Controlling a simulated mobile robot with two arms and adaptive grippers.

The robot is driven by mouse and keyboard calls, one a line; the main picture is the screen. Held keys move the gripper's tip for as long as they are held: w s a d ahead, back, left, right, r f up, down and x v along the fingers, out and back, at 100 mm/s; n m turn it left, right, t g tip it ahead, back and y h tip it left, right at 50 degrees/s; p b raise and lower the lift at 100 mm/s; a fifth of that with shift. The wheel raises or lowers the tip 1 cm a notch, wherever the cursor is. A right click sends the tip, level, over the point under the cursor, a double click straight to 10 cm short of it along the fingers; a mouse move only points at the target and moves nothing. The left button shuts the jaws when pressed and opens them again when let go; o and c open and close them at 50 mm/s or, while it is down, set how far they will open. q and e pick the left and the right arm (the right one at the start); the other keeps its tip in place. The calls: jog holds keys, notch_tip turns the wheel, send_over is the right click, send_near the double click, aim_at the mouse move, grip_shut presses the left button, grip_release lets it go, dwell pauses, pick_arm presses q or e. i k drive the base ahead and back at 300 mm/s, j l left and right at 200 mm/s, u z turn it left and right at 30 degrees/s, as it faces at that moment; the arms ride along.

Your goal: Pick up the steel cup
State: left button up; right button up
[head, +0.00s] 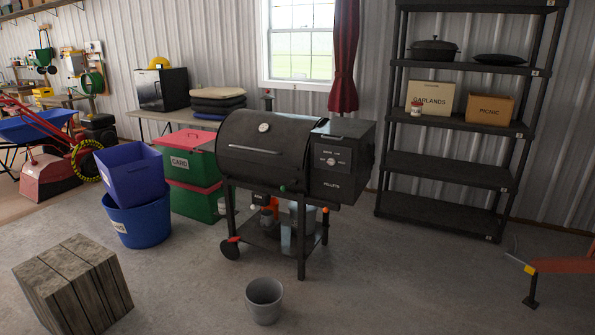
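No object is clearly identifiable as the steel cup at this distance. A grey, open-topped, cup-shaped container (264,303) stands upright on the concrete floor in front of the grill; it looks like a bucket or bin, and I cannot tell its material. A shiny metal-looking container (302,217) stands on the grill's lower shelf, partly hidden by the grill's legs and body. Neither of my grippers is in view, so nothing is seen held.
A black pellet grill (262,148) stands mid-room. Left of it are red-and-green boxes (190,168), a blue bin (140,222) and a wooden block (80,285). A black shelf (448,168) stands at the back right. Front-right floor is mostly clear.

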aim_at(267, 214)
jog(key=i, duration=1.7)
